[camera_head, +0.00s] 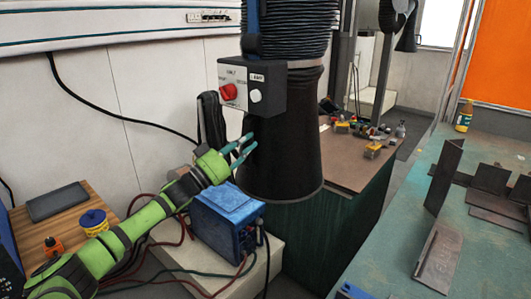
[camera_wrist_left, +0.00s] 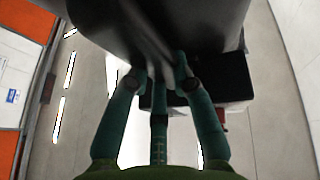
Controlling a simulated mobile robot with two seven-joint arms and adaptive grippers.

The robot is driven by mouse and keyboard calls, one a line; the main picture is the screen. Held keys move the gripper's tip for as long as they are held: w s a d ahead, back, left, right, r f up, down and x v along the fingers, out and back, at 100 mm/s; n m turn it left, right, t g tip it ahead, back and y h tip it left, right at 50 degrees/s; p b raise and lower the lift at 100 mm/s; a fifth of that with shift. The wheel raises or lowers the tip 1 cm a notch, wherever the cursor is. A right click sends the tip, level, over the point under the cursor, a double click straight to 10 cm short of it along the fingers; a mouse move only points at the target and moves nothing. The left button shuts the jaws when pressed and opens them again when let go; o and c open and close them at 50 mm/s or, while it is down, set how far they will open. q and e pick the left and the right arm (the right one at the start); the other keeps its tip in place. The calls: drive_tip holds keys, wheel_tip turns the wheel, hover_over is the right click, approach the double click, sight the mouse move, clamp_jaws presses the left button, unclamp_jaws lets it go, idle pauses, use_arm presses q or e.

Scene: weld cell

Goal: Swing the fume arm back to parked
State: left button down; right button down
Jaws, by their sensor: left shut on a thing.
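The fume arm's black hood (camera_head: 285,150) hangs in the middle of the head view, below a ribbed black hose (camera_head: 298,28). A grey switch box (camera_head: 251,88) with a red knob and a white button is fixed to its front left. My left gripper (camera_head: 247,147) reaches in from the left and is shut at the hood's left side, just under the box. In the left wrist view my teal fingers (camera_wrist_left: 160,85) press up against the dark hood (camera_wrist_left: 165,30). The exact part gripped is hidden by the fingers. My right gripper is out of view.
A blue welder unit (camera_head: 226,222) with cables stands below my left gripper. A cluttered brown-topped bench (camera_head: 340,165) is behind the hood. A green table (camera_head: 395,215) with metal plates (camera_head: 445,175) is at right. A wooden surface (camera_head: 50,215) is at left.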

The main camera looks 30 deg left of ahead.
use_arm(q)
drive_tip(key=a, duration=0.2)
drive_tip(key=shift+w+a+f, duration=0.1)
drive_tip(key=shift+w+a, duration=0.1)
drive_tip(key=shift+a, duration=0.2)
drive_tip(key=c, duration=1)
unclamp_jaws()
drive_tip(key=shift+d, duration=0.1)
drive_tip(key=shift+c, duration=0.2)
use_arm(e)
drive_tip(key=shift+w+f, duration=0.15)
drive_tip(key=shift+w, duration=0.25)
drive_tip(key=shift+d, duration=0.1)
use_arm(q)
drive_tip(key=v, duration=1.2)
drive_tip(key=shift+d, duration=0.1)
